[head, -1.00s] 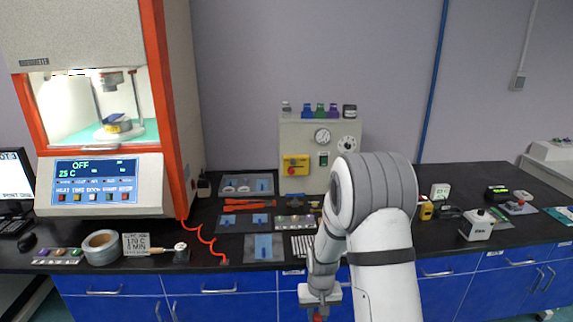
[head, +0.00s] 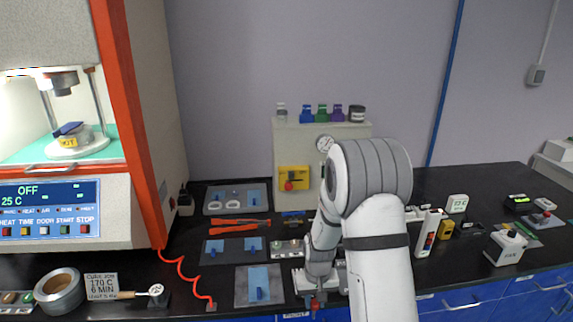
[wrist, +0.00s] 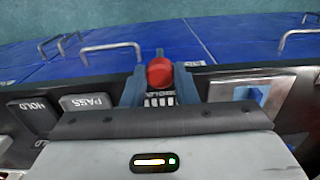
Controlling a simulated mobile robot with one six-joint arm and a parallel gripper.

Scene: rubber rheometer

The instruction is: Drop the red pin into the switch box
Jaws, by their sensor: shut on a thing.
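The red pin shows as a round red head in the wrist view (wrist: 160,72), between the two blue-grey fingers of my gripper (wrist: 160,88). My gripper is shut on it. In the head view the red pin (head: 315,304) shows small and red under my gripper (head: 317,298), at the bench's front edge. The yellow box with a red knob (head: 293,179), which looks like the switch box, is on the front of the grey cabinet at the back of the bench. My gripper is well in front of it and lower. Any opening in the box is too small to make out.
Grey trays with blue pieces (head: 259,285) lie left of my arm. The grey cabinet (head: 290,150) carries several small bottles on top. The orange-framed machine (head: 140,130) stands at left. Labelled plates, PASS (wrist: 86,102) and HOLD, lie near my gripper in the wrist view.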

